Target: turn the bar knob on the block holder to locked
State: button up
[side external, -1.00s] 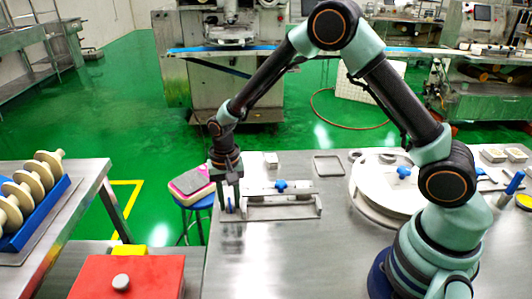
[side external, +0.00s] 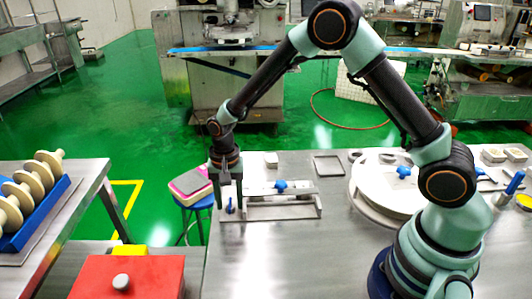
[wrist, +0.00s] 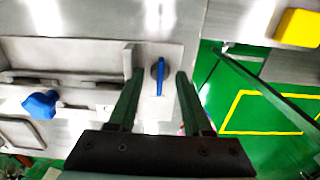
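The block holder (side external: 283,212) is a grey metal fixture near the table's left edge, with a blue lobed knob (side external: 280,186) on it. The blue bar knob (side external: 230,205) is at its left end. In the wrist view, the bar knob (wrist: 160,75) is narrow and runs nearly up and down the picture, along my fingers. My gripper (side external: 229,211) points down over it. In the wrist view, my gripper (wrist: 160,78) is open, one finger on each side of the bar with gaps between. Whether the fingertips reach down beside the bar is hard to tell.
A round white plate (side external: 375,205) lies right of the holder, near my base. A dark rectangular frame (side external: 328,165) lies behind. A red box (side external: 125,280) and yellow block (side external: 130,250) are lower left. A blue stool (side external: 197,203) with sponges stands beyond the table edge.

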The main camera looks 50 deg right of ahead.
aim_at(230, 203)
dwell(0.3)
notch_tip(230, 203, up, 12)
dwell(0.5)
jog(key=s+d+r+n+t, duration=0.2)
jog(key=s+d+r+n, duration=0.2)
jog(key=s+r, duration=0.2)
jog(key=s+d+r+n+t, duration=0.3)
jog(key=s+d+r+n, duration=0.1)
jog(key=s, duration=0.5)
jog(key=shift+s+d+r+n+t, duration=0.2)
jog(key=shift+d+r+n+t, duration=0.1)
jog(key=shift+r+n, duration=0.45)
jog(key=shift+r, duration=0.1)
